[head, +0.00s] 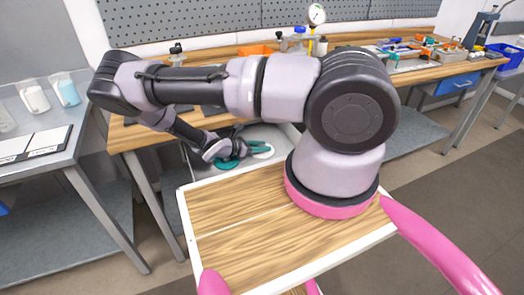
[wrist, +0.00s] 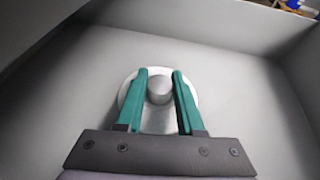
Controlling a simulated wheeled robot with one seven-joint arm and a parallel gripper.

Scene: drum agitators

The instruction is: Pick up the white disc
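The white disc (wrist: 156,122) lies flat on the floor of a grey bin, with a round grey knob (wrist: 159,90) standing at its middle. My gripper (wrist: 159,76) has two teal fingers, one on each side of the knob. They are apart, with narrow gaps to the knob showing. Parts of the disc's sides are hidden behind the fingers. In the head view, the pale disc (head: 263,150) shows at the right of my gripper (head: 246,149), low in the bin. Whether the fingers touch the disc cannot be told.
The grey bin's walls (wrist: 200,25) rise around the disc, close on the far side. A wooden workbench (head: 135,133) with tools stands behind.

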